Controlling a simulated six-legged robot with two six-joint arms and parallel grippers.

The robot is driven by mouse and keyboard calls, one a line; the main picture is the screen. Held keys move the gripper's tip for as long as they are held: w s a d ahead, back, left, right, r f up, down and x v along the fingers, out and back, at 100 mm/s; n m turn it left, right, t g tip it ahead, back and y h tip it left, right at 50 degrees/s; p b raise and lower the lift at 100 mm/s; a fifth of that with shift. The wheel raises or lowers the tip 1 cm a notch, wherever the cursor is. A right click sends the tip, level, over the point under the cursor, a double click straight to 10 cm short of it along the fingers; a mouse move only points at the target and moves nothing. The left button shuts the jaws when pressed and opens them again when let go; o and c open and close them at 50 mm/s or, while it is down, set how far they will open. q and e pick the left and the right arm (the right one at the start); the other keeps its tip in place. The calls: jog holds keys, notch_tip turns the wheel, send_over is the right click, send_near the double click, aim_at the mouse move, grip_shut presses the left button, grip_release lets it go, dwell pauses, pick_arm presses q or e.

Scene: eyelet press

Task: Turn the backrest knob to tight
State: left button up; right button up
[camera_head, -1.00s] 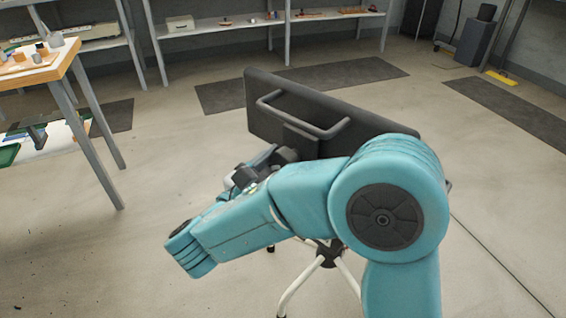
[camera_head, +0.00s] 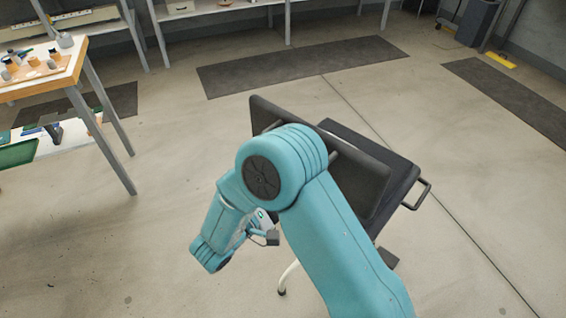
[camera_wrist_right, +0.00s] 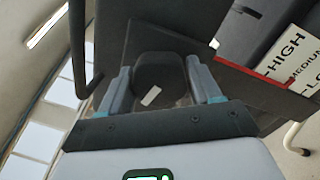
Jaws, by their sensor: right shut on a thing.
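The backrest knob (camera_wrist_right: 160,70) is a dark rounded knob with a white mark, seen in the right wrist view. My right gripper (camera_wrist_right: 158,80) has one finger on each side of the knob and is shut on it. The chair's dark backrest (camera_head: 357,193) shows in the head view, partly hidden behind my teal right arm. The knob is hidden there. A small dark part of my right gripper shows low beside the chair. I cannot read a tight marking on the knob. My left gripper is out of view.
A label reading HIGH and MEDIUM (camera_wrist_right: 290,60) is beside the knob on the right. The chair's seat (camera_head: 385,158) has a side handle. A wooden-topped workbench (camera_head: 45,75) stands at the left. Open floor lies between bench and chair.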

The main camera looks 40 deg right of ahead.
jog(key=shift+f+m, duration=0.1)
jog(key=shift+m, duration=1)
jog(key=shift+f+m+g+b, duration=0.15)
jog(key=shift+m+g+b, duration=0.25)
jog(key=shift+m+b, duration=0.5)
jog(key=m+b, duration=0.7)
jog(key=m, duration=0.1)
jog(key=shift+g, duration=0.3)
jog(key=shift+r+m+y+b, duration=0.2)
jog(key=shift+m+y+b, duration=0.1)
jog(key=shift+m+b, duration=1.5)
jog(key=shift+r, duration=0.1)
jog(key=o, duration=1)
